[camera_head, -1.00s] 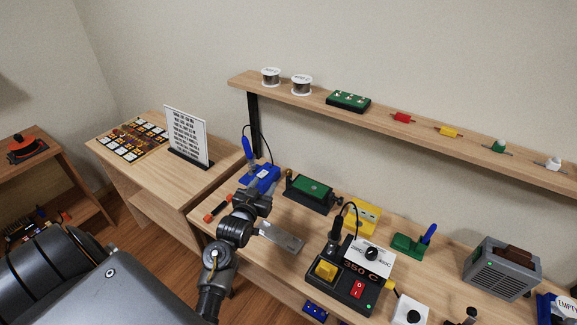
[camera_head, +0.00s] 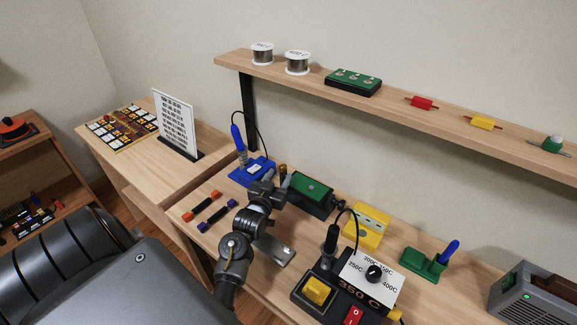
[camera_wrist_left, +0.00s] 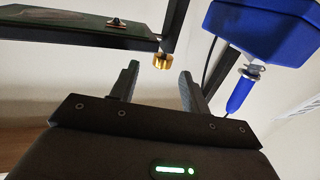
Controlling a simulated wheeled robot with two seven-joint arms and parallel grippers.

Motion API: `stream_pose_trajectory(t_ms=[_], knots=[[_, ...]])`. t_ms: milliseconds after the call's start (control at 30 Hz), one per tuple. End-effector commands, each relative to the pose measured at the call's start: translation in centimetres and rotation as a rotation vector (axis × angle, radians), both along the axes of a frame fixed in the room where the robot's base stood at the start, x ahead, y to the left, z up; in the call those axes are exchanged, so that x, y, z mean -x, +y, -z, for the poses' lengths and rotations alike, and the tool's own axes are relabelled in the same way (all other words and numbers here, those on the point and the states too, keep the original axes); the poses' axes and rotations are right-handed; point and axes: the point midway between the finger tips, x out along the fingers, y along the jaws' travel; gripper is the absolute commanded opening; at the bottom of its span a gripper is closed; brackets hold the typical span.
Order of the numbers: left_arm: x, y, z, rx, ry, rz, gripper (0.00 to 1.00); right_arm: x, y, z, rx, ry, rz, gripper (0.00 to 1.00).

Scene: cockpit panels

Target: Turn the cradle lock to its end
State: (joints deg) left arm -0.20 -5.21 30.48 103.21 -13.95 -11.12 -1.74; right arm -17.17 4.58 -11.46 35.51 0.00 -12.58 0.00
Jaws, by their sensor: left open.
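The cradle (camera_head: 310,203) is a black holder carrying a green board (camera_head: 313,186), on the workbench behind my left gripper. A small gold knob, which looks like the cradle lock (camera_wrist_left: 163,60), sits at the cradle's end in the left wrist view. My left gripper (camera_head: 276,180) is beside the cradle's left end. In the left wrist view my left gripper (camera_wrist_left: 159,68) is open, with the gold knob showing between and just beyond its fingertips. I see no clear contact. In the head view the knob is hard to make out. My right gripper is out of view.
A blue stand (camera_head: 240,176) with a blue-handled iron is close on the left of the gripper; it also shows in the left wrist view (camera_wrist_left: 270,30). A yellow block (camera_head: 368,222) and a soldering station (camera_head: 330,292) stand right. A shelf (camera_head: 385,99) runs above.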

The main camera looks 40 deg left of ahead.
Motion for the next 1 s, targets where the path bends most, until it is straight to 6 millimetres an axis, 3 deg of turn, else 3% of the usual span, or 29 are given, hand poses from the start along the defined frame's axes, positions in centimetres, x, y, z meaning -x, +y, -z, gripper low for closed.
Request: stream_pose_trajectory(t_ms=[167,533,900,1000], knots=[[-1.3,0.7,-0.3,0.0,-0.001,-0.004,0.47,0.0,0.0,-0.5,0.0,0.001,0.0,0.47],[-6.4,2.0,-0.2,0.001,-0.001,-0.001,0.47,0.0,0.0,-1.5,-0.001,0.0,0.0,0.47],[-7.2,2.2,-0.1,-0.001,0.0,0.0,0.47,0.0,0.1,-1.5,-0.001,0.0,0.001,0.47],[-7.2,2.2,-0.1,-0.001,0.0,0.001,0.36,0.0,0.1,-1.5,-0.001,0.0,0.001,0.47]])
